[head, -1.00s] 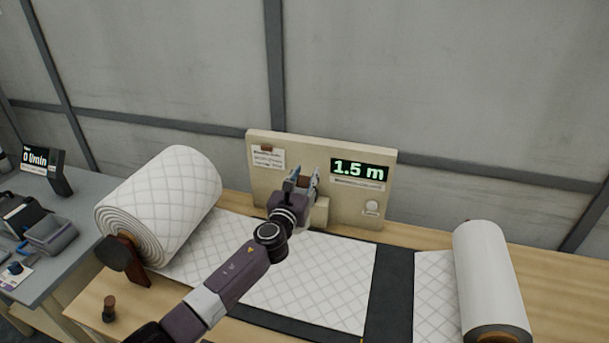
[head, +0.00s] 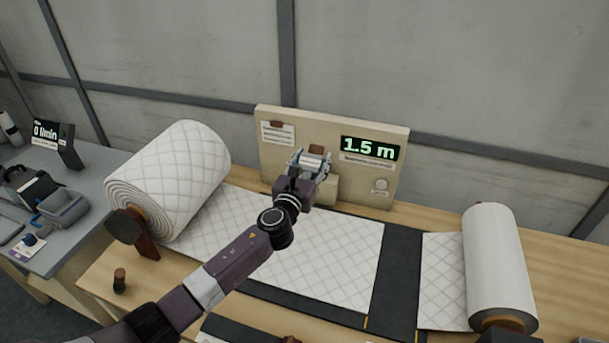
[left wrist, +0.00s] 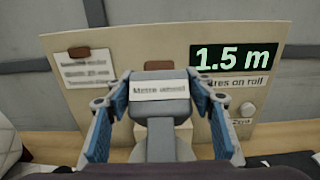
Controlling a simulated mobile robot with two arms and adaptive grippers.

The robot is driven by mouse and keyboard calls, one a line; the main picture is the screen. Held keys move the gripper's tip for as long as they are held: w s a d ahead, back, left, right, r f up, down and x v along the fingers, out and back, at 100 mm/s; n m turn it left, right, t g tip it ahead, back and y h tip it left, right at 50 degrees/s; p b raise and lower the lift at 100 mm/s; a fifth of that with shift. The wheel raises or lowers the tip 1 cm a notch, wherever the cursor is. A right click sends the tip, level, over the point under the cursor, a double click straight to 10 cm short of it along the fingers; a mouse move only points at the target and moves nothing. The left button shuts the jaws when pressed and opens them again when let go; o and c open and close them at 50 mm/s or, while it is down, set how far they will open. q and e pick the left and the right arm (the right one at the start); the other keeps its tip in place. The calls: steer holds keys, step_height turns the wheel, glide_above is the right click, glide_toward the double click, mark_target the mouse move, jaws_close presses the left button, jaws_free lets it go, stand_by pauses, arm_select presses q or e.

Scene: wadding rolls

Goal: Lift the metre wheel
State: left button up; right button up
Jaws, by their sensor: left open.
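The metre wheel (left wrist: 160,108) shows as a grey block with a white label, in front of the beige panel. My left gripper (head: 309,166) is open at the block. In the left wrist view its blue-padded fingers (left wrist: 163,120) stand to either side of the block, with gaps visible. The wheel's lower part is hidden by the gripper and arm. My right gripper is not in view.
The panel's display (head: 370,149) reads 1.5 m. A large quilted wadding roll (head: 172,178) lies at left, its sheet (head: 335,258) running under my arm. A second roll (head: 497,260) is at right. A grey side table (head: 88,222) holds small items.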

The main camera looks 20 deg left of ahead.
arm_select(q)
steer(key=s, duration=0.8)
steer(key=shift+s+a+f, duration=0.15)
steer(key=shift+s+a, duration=0.05)
steer(key=shift+s, duration=0.2)
